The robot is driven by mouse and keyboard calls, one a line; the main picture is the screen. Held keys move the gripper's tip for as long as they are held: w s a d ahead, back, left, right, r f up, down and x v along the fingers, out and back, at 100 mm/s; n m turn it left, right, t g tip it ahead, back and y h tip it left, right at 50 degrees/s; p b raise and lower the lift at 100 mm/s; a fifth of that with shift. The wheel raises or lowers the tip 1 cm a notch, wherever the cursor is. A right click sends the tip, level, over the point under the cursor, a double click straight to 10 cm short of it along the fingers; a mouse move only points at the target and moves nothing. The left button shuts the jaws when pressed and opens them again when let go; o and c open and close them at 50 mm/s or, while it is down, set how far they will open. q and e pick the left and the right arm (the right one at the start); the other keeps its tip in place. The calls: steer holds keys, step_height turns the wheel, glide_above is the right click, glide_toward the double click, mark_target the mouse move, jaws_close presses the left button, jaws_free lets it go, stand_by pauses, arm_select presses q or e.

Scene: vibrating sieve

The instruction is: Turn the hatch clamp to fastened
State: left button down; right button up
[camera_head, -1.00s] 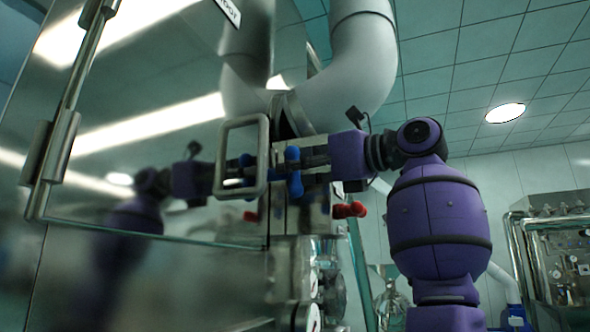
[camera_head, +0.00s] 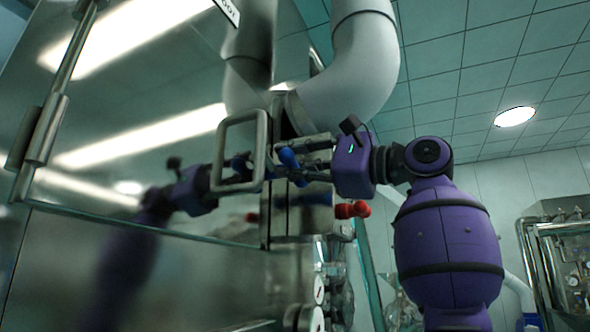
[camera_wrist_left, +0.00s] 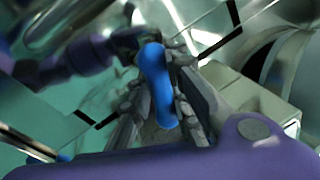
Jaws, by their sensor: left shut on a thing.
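The hatch clamp has a blue handle (camera_head: 288,158), at the right edge of the steel hatch (camera_head: 150,185), just right of the hatch's frame-shaped metal handle (camera_head: 240,150). The blue handle is tilted, its upper end leaning left. My left gripper (camera_head: 302,161) reaches it from the right and is shut on it. In the left wrist view the blue handle (camera_wrist_left: 155,82) lies between the two fingers of the gripper (camera_wrist_left: 158,108). The fingers partly hide the clamp's base in the head view. My right gripper is not in view.
A red-handled fitting (camera_head: 350,210) sticks out just below my gripper. Thick grey pipes (camera_head: 365,65) rise above the clamp. Gauges (camera_head: 318,291) are below. Piped equipment (camera_head: 560,255) stands far right. The shiny hatch mirrors my arm.

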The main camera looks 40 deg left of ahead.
arm_select(q)
steer(key=shift+f+n+g, duration=0.2)
steer(key=shift+n+g, duration=0.4)
steer(key=shift+n, duration=1.8)
steer(key=shift+b, duration=0.3)
steer(key=c, duration=1.6)
jaws_free()
steer(key=shift+c, duration=0.2)
steer(key=v, duration=1.2)
steer(key=shift+r, duration=0.15)
